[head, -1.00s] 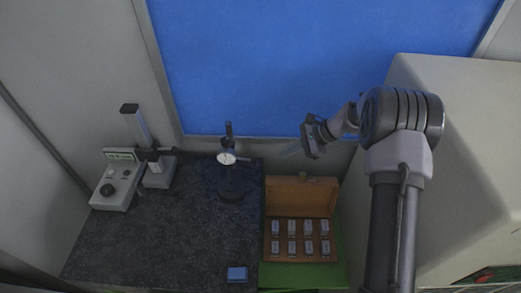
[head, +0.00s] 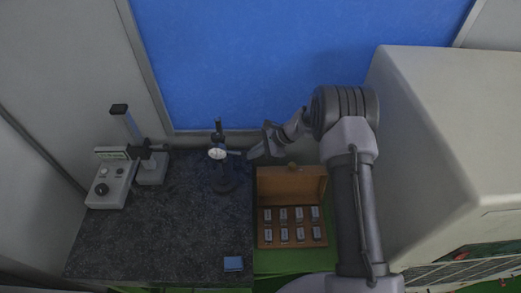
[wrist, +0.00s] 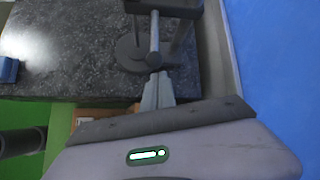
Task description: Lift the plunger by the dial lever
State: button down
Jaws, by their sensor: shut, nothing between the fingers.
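The dial indicator (head: 217,154) has a white round face and stands on a dark stand with a round base (head: 223,186) at the back right of the dark stone slab. Its lever (head: 235,152) sticks out to the right toward my gripper (head: 249,154). In the wrist view the lever (wrist: 155,35) is a grey rod with a rounded end. My gripper (wrist: 157,78) is shut and empty, its fingertips just short of that rounded end or close under it; I cannot tell whether they touch. The plunger is too small or hidden to make out.
A wooden box (head: 293,247) with several small metal blocks lies open at the right of the slab (head: 160,235). A grey gauge unit (head: 110,187) and column stand (head: 151,172) are at the left. A blue block (head: 233,264) lies in front. A big pale cabinet (head: 430,130) fills the right.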

jog(key=shift+s+a+r, duration=0.15)
jog(key=shift+r, duration=0.15)
jog(key=shift+r, duration=0.15)
jog(key=shift+r+h, duration=0.2)
jog(key=shift+h, duration=0.1)
